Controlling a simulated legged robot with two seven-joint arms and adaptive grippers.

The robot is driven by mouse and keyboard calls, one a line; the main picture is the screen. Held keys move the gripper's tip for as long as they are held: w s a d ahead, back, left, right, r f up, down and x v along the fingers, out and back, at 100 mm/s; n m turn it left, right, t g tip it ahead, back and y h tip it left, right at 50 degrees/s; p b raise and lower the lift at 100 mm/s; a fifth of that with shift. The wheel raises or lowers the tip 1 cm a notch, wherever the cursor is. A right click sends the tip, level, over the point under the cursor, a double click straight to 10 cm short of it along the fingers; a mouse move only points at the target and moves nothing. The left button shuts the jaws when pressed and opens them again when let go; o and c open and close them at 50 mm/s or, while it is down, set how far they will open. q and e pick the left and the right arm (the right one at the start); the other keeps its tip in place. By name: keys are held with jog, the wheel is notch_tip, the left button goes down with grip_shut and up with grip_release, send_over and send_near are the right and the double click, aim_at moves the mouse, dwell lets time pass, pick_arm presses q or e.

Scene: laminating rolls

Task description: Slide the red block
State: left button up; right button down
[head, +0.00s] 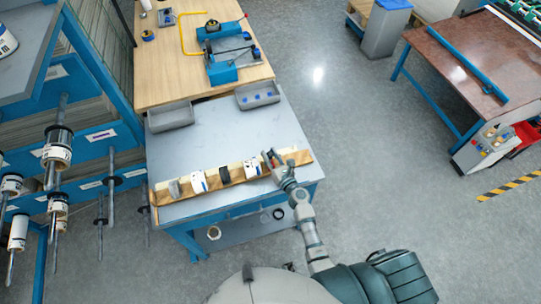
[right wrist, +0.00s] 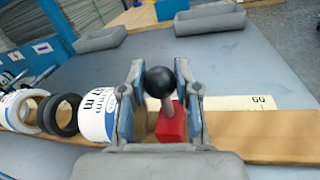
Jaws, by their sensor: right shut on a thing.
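The red block (right wrist: 171,122) sits on the wooden board beside the white ruler strip, with a grey stem and black ball knob (right wrist: 160,81) rising from it. My right gripper (right wrist: 158,95) has its two fingers on either side of the knob and stem, shut on the red block by its handle. In the head view the right gripper (head: 273,161) is at the right part of the board and hides most of the block. My left gripper is not in view.
Several rolls (head: 198,182) lie along the wooden board (head: 303,158), left of my right gripper. Grey trays (head: 170,117) stand at the far side of the grey table (head: 215,138), whose middle is clear. A blue drawer cabinet with rolls on rods stands at left.

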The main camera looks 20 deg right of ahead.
jog(key=shift+d+f, duration=0.2)
jog(key=shift+d, duration=0.1)
jog(key=d, duration=0.6)
jog(key=shift+w+d+r, duration=0.1)
jog(key=shift+d+r, duration=0.05)
jog(key=shift+d, duration=0.05)
jog(key=d, duration=0.4)
jog(key=shift+d+b, duration=0.35)
jog(key=d, duration=0.3)
jog(key=shift+f, duration=0.2)
jog(key=shift+d, duration=0.35)
jog(key=shift+w+a, duration=0.1)
jog(key=shift+a, duration=0.45)
jog(key=c, duration=0.9)
grip_release()
jog(key=shift+c, duration=0.2)
jog(key=shift+o, duration=0.6)
jog(key=shift+d+r, duration=0.1)
jog(key=shift+d, duration=0.4)
jog(key=v, duration=1.1)
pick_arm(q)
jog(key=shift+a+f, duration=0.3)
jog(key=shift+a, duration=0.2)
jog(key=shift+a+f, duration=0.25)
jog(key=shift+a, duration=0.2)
pick_arm(e)
jog(key=shift+s+d, duration=0.2)
jog(key=shift+s, duration=0.25)
